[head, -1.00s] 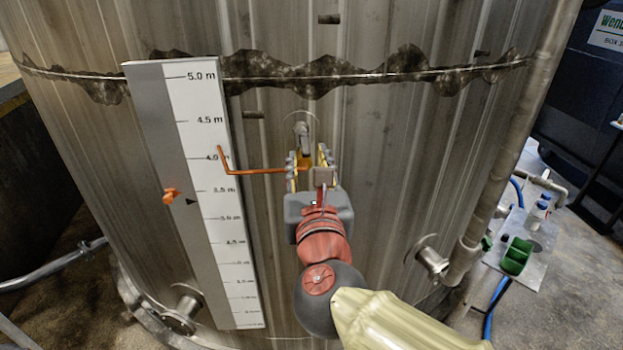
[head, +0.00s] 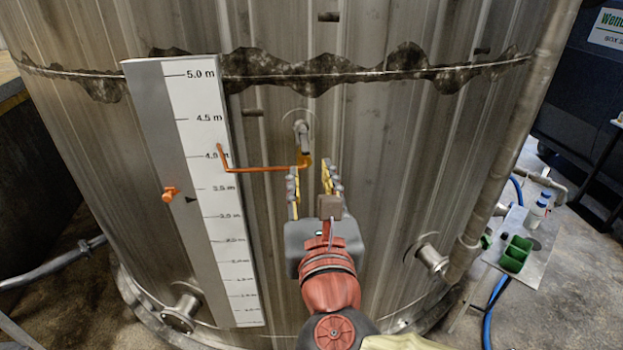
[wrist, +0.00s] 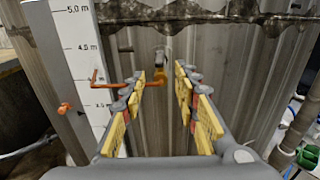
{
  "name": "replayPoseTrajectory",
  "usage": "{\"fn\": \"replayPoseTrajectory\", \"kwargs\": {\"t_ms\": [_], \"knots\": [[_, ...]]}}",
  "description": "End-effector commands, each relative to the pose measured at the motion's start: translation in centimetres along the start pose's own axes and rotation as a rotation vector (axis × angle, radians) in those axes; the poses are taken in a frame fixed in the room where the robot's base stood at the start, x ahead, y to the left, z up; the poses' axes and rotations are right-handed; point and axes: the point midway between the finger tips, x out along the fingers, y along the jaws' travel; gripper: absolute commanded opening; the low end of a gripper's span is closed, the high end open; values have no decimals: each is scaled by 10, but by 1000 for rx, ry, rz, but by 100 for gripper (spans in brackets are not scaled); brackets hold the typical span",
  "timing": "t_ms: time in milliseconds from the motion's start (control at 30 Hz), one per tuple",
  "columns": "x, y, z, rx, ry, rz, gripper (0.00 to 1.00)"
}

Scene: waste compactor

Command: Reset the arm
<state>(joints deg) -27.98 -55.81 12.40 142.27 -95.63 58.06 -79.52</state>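My gripper (head: 312,185) is open and empty in front of the tank, with its yellow-padded fingers apart. In the wrist view my gripper (wrist: 168,82) frames a small tap-like fitting (wrist: 160,60) on the tank wall, with an orange-yellow part below it. The fitting (head: 303,137) shows just beyond the fingertips in the head view. An orange bent rod (head: 262,169) runs left from the fitting to the level scale. In the head view its right end lies close to the left fingertip; I cannot tell whether they touch.
The tank (head: 400,190) fills most of the view. A tall level scale (head: 190,190) with an orange knob (head: 169,194) stands at the left. Pipe stubs (head: 428,256) stick out low on the tank. A side table (head: 540,250) with green containers and a bottle stands at the right.

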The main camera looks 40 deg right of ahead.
Motion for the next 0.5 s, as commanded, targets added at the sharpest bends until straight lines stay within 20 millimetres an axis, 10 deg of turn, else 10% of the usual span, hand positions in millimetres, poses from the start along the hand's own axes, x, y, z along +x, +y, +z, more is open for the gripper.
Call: {"fn": "replayPoseTrajectory", "kwargs": {"t_ms": [500], "knots": [[0, 0, 0, 28, 0, 0, 31]]}}
